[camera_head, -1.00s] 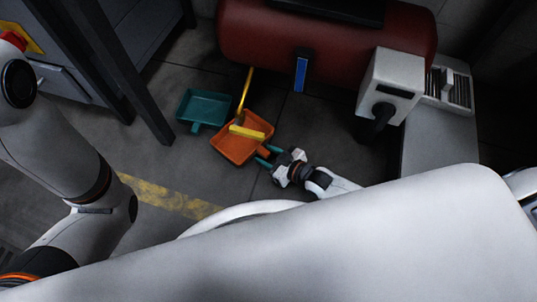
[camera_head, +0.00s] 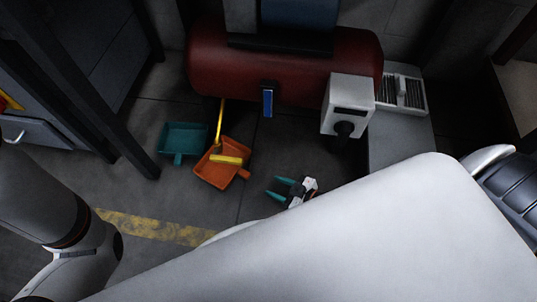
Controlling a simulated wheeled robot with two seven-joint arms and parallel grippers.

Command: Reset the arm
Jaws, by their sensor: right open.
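My right gripper (camera_head: 281,189) is low over the floor, just below the middle of the head view. Its two teal fingers are apart with nothing between them, and they point left toward the orange dustpan, clear of it. Most of my right arm is hidden behind a large white part of my body. My left arm (camera_head: 50,215) comes in at the lower left, and its gripper is out of the picture.
An orange dustpan (camera_head: 212,174) with a yellow-handled brush (camera_head: 226,160) lies on the floor beside a teal dustpan (camera_head: 185,138). Behind stands a red tank (camera_head: 215,75) with a white-grey machine (camera_head: 345,98) at its right. A dark post (camera_head: 110,125) stands left.

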